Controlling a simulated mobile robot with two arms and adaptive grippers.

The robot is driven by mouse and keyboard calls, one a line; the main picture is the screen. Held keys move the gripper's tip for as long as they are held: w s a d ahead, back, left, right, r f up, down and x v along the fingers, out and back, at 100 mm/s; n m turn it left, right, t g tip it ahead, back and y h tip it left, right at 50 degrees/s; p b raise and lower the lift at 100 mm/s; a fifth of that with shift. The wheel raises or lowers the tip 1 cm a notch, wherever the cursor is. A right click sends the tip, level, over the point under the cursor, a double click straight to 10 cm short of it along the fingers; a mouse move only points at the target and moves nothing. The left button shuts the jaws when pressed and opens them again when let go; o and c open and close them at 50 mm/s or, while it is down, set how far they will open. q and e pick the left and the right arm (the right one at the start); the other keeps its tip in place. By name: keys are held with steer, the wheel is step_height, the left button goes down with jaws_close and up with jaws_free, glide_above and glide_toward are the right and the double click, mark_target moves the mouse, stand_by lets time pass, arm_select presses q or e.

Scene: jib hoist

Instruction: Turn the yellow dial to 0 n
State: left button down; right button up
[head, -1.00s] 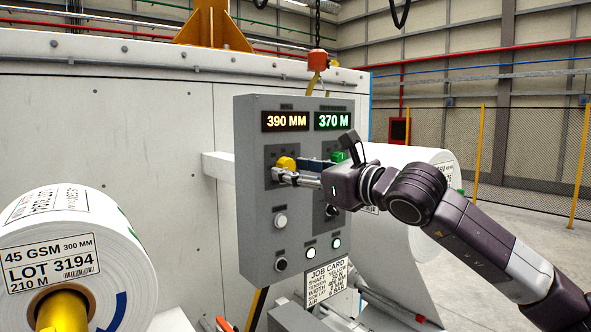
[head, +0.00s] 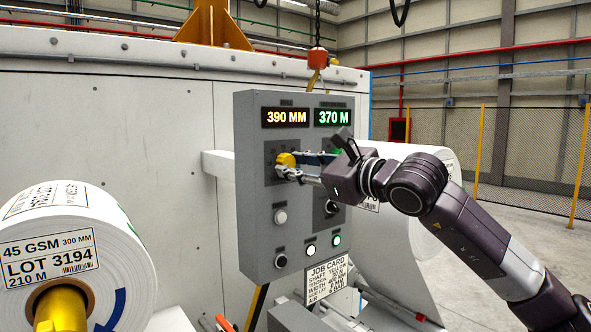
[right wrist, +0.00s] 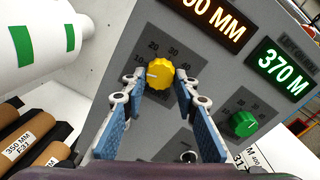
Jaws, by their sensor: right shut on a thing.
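The yellow dial (head: 286,160) is on the upper left of the grey control panel (head: 262,222). It also shows in the right wrist view (right wrist: 160,75), with a pale pointer mark on its left side, toward the low end of the scale. The 20, 30 and 40 marks are readable above and right of it. My right gripper (head: 290,168) is shut on the dial, with one blue-padded finger on each side of it in the right wrist view (right wrist: 159,92). The fingers cover part of the scale. My left gripper is not in view.
A green dial (right wrist: 243,123) sits beside the yellow one on the panel. Displays above read 390 MM (head: 287,118) and 370 M (head: 332,118). Buttons are lower on the panel.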

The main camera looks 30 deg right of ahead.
steer(key=n, duration=0.5)
steer(key=shift+n, duration=0.3)
stand_by(0.4)
steer(key=o, duration=1.2)
steer(key=shift+c, duration=0.2)
steer(key=s+d, duration=0.1)
steer(key=s, duration=1.1)
steer(key=shift+d+r, duration=0.25)
steer(key=shift+r, duration=0.05)
